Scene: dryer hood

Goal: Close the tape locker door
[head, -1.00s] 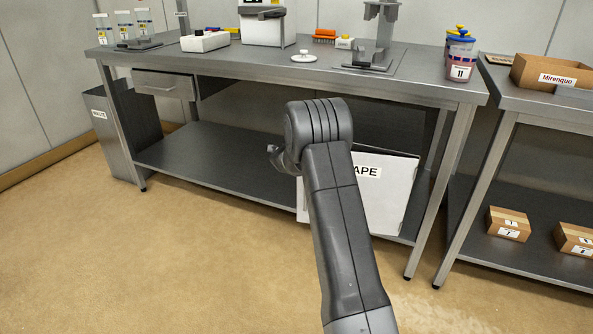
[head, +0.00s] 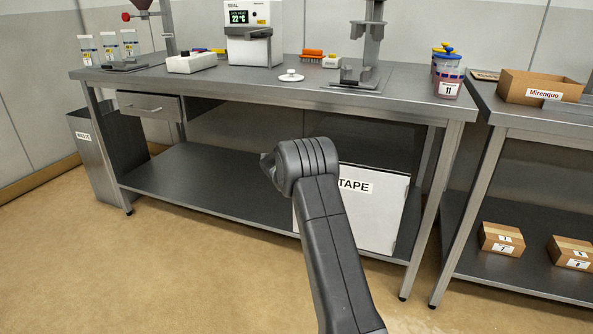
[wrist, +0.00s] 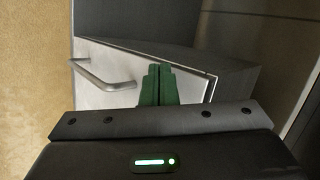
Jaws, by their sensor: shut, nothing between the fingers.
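The tape locker is a dark box under the bench with a white door (head: 385,215) labelled TAPE. In the wrist view the door (wrist: 110,85) lies against or very near the dark locker body (wrist: 190,60). A thin dark line runs along its right edge, and I cannot tell if it is fully shut. A metal bar handle (wrist: 100,82) is on the door's left part. My gripper (wrist: 157,70) has its green fingers together and empty, in front of the door face. Whether they touch it is unclear. In the head view my arm hides the gripper and part of the door.
The locker stands on the lower shelf (head: 200,195) of a steel bench, close to its right legs (head: 437,200). A second bench (head: 540,120) with boxes is at right. A waste bin (head: 95,150) is at left. The floor (head: 170,270) in front is clear.

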